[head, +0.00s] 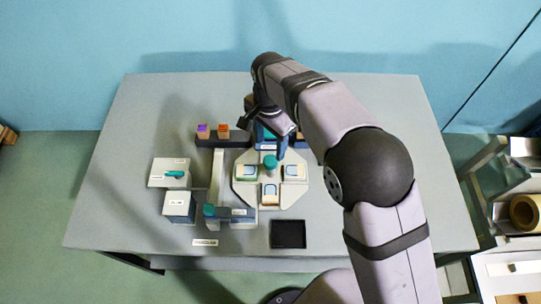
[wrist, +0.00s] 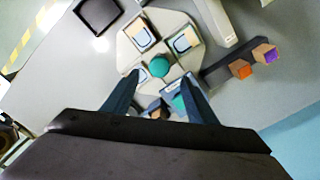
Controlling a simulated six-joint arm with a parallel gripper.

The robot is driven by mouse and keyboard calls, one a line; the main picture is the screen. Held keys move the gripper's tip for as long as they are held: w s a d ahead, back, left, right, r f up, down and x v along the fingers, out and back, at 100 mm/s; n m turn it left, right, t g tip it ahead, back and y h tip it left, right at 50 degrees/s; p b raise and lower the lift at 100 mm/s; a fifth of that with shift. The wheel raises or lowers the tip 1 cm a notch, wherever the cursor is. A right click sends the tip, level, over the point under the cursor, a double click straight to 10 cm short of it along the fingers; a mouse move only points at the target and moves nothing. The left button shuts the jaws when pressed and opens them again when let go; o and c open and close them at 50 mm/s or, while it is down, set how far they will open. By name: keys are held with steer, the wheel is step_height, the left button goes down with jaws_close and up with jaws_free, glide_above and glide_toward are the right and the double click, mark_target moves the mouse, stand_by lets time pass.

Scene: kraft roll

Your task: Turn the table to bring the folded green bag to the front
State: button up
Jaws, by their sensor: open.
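The pale eight-sided turntable (head: 243,193) sits mid-table with a round teal knob (head: 270,160) at its centre; the knob also shows in the wrist view (wrist: 159,67). Flat folded pieces with pale faces lie at its left (head: 247,172), front (head: 270,194) and right (head: 295,172). The left one has a greenish edge, the front one a tan edge. A teal-green patch (wrist: 180,102) shows at the back side, partly hidden by a finger; I cannot tell if it is the folded green bag. My gripper (wrist: 152,88) is open above the turntable's back side, with the knob beyond its fingertips.
A dark rail with a purple block (head: 203,130) and an orange block (head: 223,131) stands behind. A pale bar (head: 217,175), a white plate (head: 158,180) and a box (head: 179,206) stand left. A black tray (head: 288,234) lies front right.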

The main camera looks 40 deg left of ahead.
mark_target(270, 160)
steer(key=shift+f+p, duration=1.5)
steer(key=shift+f, duration=2.15)
steer(key=shift+c, duration=0.4)
jaws_close()
